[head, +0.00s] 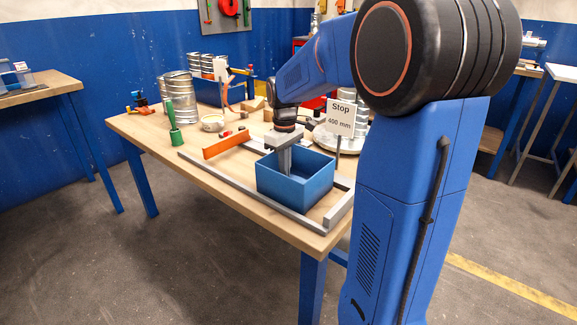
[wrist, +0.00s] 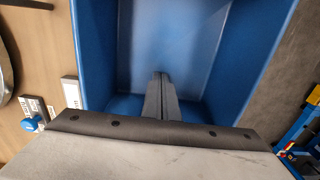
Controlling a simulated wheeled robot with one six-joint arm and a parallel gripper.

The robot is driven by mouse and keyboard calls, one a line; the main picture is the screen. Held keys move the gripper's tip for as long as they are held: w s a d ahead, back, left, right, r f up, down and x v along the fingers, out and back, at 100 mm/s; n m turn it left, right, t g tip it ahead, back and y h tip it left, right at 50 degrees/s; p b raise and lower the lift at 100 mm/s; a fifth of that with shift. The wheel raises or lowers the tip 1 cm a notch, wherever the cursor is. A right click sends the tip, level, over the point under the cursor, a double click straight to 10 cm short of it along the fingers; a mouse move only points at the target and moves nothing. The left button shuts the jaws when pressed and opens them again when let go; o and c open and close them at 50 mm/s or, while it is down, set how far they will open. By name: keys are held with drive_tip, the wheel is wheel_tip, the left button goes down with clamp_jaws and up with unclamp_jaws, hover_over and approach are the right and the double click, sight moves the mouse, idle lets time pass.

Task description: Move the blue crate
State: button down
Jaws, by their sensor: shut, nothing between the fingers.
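The blue crate (head: 297,187) is an open box standing near the front right corner of the wooden table, inside a grey metal rail frame. My gripper (head: 284,172) points down into the crate's opening, with its fingers together and nothing between them. In the wrist view, the fingertips (wrist: 161,78) show against the crate's inside, and the blue crate walls (wrist: 92,50) rise on both sides. The crate looks empty. Whether the fingers touch its floor or a wall, I cannot tell.
The grey rail (head: 240,197) runs along the table's front edge. The table front-left is clear.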

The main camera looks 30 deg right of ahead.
drive_tip(key=shift+w+a, duration=0.2)
drive_tip(key=shift+w, duration=0.4)
drive_tip(key=shift+w+a, duration=0.2)
drive_tip(key=shift+w, duration=0.35)
drive_tip(key=w+a, duration=0.2)
drive_tip(key=w, duration=0.3)
drive_tip(key=w+a, duration=0.1)
drive_tip(key=w, duration=0.4)
drive_tip(key=w+a, duration=0.2)
drive_tip(key=w, duration=0.3)
drive_tip(key=shift+w+a, duration=0.25)
drive_tip(key=shift+a, duration=0.05)
drive_tip(key=shift+s, duration=0.15)
